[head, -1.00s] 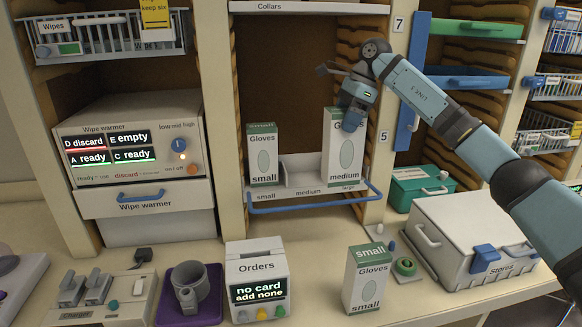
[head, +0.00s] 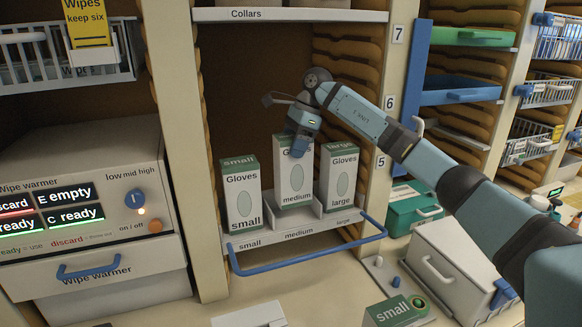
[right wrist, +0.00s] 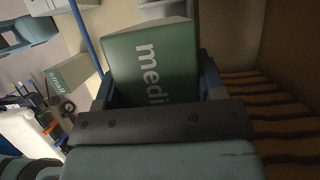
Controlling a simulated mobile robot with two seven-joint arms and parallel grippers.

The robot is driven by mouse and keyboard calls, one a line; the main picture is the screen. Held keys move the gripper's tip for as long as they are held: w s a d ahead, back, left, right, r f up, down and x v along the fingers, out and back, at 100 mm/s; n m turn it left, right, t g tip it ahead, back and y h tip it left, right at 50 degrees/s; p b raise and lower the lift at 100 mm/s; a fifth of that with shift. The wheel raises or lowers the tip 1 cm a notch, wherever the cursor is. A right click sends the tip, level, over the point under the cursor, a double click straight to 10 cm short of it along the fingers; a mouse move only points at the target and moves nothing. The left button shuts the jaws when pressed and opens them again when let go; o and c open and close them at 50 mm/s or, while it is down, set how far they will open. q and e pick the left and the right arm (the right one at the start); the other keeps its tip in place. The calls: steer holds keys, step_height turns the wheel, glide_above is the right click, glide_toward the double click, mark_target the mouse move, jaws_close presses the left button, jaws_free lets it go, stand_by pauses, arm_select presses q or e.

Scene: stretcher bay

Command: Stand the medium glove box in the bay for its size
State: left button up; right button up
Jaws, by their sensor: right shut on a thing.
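The medium glove box (head: 294,172), white with a green top, is upright in the rack (head: 262,238), between the small glove box (head: 241,190) and the large glove box (head: 338,178). It is over the bay marked medium. I cannot tell whether its base rests on the bay floor or hangs just above it. My right gripper (head: 299,146) is shut on its top from above. In the right wrist view the green top of the medium box (right wrist: 150,68) shows between the fingers. My left gripper is not in view.
A blue rail (head: 310,256) runs along the rack's front. A shelf marked Collars (head: 290,15) is overhead. Another small glove box (head: 396,312) is on the counter, near a white Stores bin (head: 450,275). The wipe warmer (head: 85,215) is at left.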

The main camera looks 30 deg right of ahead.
mark_target(292, 161)
step_height(292, 161, down, 4)
steer(key=shift+w+a+f+p, duration=0.1)
steer(key=shift+w+f+p, duration=0.1)
steer(key=shift+p, duration=0.3)
steer(key=shift+f, duration=0.3)
steer(key=o, duration=1.7)
steer(key=shift+c, duration=0.2)
steer(key=b+v, duration=0.2)
steer(key=v, duration=0.9)
steer(key=shift+b, duration=0.4)
steer(key=shift+s+r, duration=0.15)
steer(key=shift+r, duration=0.45)
steer(key=shift+f, duration=0.1)
